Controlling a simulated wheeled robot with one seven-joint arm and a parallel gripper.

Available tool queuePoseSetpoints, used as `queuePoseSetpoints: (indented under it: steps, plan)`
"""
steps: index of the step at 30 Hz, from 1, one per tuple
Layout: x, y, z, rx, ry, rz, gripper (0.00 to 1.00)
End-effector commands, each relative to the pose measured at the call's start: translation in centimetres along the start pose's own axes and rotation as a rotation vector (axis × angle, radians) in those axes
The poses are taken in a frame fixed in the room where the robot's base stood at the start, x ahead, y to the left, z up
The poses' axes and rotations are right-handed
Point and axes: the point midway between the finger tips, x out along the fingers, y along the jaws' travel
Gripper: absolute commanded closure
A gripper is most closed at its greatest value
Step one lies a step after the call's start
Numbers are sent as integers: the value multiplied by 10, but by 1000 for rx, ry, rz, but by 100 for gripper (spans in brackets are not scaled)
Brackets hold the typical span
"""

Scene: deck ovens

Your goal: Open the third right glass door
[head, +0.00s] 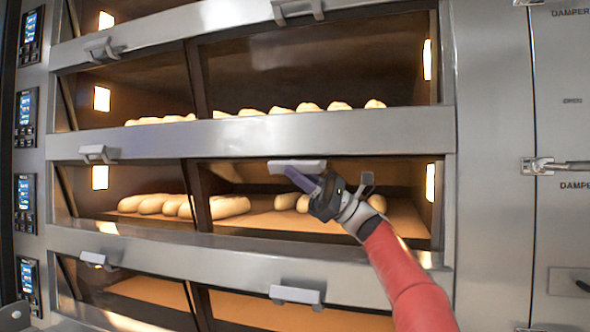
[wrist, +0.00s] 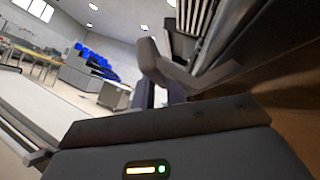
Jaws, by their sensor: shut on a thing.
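The third right glass door (head: 240,172) is in the third deck from the top, right of the centre post. Its grey bar handle (head: 297,167) sits in front of the dark opening, lower against the steel rail than the left door's handle. The door seems slightly tilted, but its glass is hard to make out. My gripper (head: 306,179) reaches up from the lower right and is shut on this handle. The handle also shows in the wrist view as a grey bar (wrist: 158,68) beyond the gripper body. The fingers hide part of it.
Loaves (head: 165,205) lie inside the third deck. The left door's handle (head: 98,153) and the lower right handle (head: 297,295) protrude from the oven front. A latch (head: 545,166) juts out at right. The wrist view shows open room floor at left.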

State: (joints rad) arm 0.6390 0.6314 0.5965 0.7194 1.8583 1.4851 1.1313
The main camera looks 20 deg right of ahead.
Motion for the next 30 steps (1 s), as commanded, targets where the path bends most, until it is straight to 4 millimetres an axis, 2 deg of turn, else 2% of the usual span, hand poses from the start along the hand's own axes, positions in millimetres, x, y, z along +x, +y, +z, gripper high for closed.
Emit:
queuePoseSetpoints:
  steps: [9,10,12,30]
  plan:
    - [0,0,0,0,2,1,100]
    - [0,0,0,0,2,1,85]
    - [0,0,0,0,2,1,77]
    - [5,4,-2,30,1,-29,77]
